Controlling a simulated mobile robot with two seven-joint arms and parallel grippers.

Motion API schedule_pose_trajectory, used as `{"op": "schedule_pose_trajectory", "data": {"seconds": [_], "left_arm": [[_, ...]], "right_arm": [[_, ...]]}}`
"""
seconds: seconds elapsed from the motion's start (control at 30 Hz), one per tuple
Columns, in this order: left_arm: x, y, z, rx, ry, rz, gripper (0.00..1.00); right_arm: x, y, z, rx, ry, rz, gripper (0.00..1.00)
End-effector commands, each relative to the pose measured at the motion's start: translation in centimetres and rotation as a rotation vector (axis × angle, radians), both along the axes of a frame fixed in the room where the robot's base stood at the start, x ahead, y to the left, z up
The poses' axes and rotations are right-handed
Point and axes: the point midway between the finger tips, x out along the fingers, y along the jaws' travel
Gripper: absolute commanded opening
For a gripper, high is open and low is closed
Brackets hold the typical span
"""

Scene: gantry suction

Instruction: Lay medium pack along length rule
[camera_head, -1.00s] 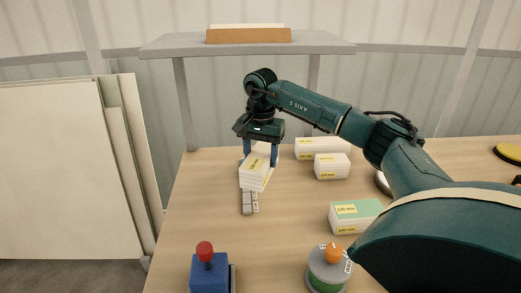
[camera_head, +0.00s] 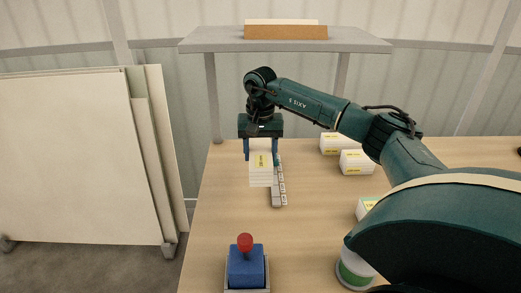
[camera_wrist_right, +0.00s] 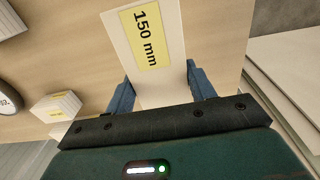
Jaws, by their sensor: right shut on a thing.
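My right gripper (camera_head: 261,150) points down and is shut on a white pack (camera_head: 261,174) with a yellow label. In the right wrist view the pack (camera_wrist_right: 118,32) reads "150 mm" and sits between the two blue fingers (camera_wrist_right: 160,92). The length rule (camera_head: 277,190), a narrow grey strip with white labels, lies on the table just right of the pack. The pack's long side runs roughly along the rule. The pack hides part of the table, and I cannot tell whether it touches the table. My left gripper is not in view.
Other white packs (camera_head: 357,162) (camera_head: 338,144) stand at the back right. A green-labelled pack (camera_head: 366,207) is partly behind my arm. A blue block with a red knob (camera_head: 246,264) and a round green-banded container (camera_head: 354,270) stand in front. A shelf (camera_head: 285,40) spans the back.

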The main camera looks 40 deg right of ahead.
Motion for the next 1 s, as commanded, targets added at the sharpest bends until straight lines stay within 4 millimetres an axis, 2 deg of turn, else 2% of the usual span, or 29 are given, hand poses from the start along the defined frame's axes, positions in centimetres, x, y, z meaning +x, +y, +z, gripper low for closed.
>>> {"op": "schedule_pose_trajectory", "data": {"seconds": [0.63,1.0], "left_arm": [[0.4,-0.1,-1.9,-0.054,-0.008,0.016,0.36],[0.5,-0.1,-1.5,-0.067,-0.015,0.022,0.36]], "right_arm": [[0.0,0.0,-5.2,0.001,-0.002,-0.001,0.20],[0.0,0.0,-5.7,0.001,-0.002,-0.001,0.20]]}}
